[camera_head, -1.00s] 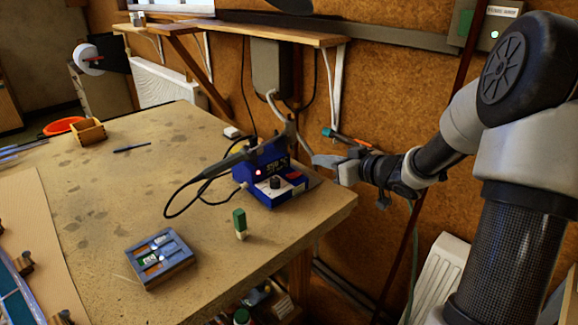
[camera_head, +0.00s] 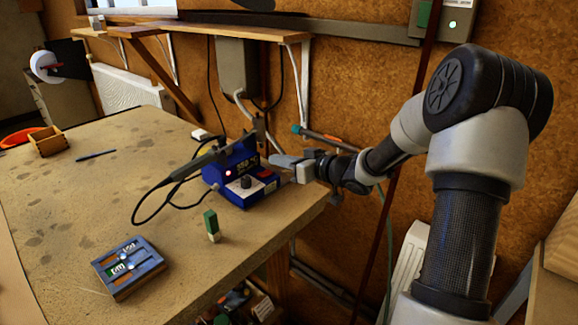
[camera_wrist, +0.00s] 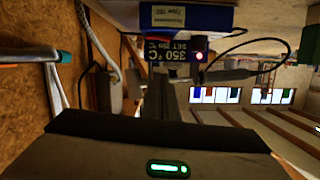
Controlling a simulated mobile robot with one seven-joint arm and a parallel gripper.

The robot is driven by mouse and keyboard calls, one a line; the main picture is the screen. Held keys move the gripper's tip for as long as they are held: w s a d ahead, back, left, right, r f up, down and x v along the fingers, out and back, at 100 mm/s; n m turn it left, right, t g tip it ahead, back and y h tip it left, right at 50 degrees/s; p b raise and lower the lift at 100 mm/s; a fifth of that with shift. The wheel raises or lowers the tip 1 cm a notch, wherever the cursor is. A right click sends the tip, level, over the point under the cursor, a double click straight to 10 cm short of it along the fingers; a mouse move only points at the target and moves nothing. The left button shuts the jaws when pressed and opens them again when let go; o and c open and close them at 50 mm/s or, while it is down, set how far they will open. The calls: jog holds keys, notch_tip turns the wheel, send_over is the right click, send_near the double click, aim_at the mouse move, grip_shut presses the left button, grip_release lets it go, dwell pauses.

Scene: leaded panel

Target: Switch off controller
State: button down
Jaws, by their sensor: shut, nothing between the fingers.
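The controller, a blue soldering station (camera_head: 238,178), stands near the right edge of the workbench. Its red light (camera_head: 228,173) is lit, and a dark knob (camera_head: 245,181) sits on its front. A red switch-like part (camera_head: 265,174) shows at its right side; its position is too small to read. In the wrist view the station's display (camera_wrist: 178,51) appears upside down and reads 350 °C, with the red light (camera_wrist: 199,56) lit beside it. My gripper (camera_head: 274,160) is shut and empty, just behind and right of the station. I cannot tell whether it touches.
A soldering iron (camera_head: 198,161) with a looping cable rests at the station's left. A green-topped block (camera_head: 211,225) and a grey tray (camera_head: 129,267) stand in front on the workbench (camera_head: 75,215). A wall post and shelf bracket (camera_head: 302,85) rise behind my gripper.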

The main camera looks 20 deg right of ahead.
aim_at(270, 181)
jog(key=x, duration=0.4)
jog(key=shift+f, duration=0.1)
notch_tip(270, 181, down, 3)
jog(key=shift+a+r+b, duration=0.15)
jog(key=shift+r+b, duration=0.1)
jog(key=shift+b, duration=0.45)
jog(key=shift+s+a+f, duration=0.1)
jog(key=shift+s+f, duration=0.05)
jog(key=shift+f, duration=0.5)
jog(key=shift+s+a+f, duration=0.1)
jog(key=shift+f, duration=0.25)
jog(key=shift+s, duration=0.1)
jog(key=p+v, duration=0.2)
jog(key=v, duration=1.5)
jog(key=shift+d+r+p, duration=0.2)
jog(key=shift+d+p, duration=0.05)
jog(key=shift+p, duration=0.1)
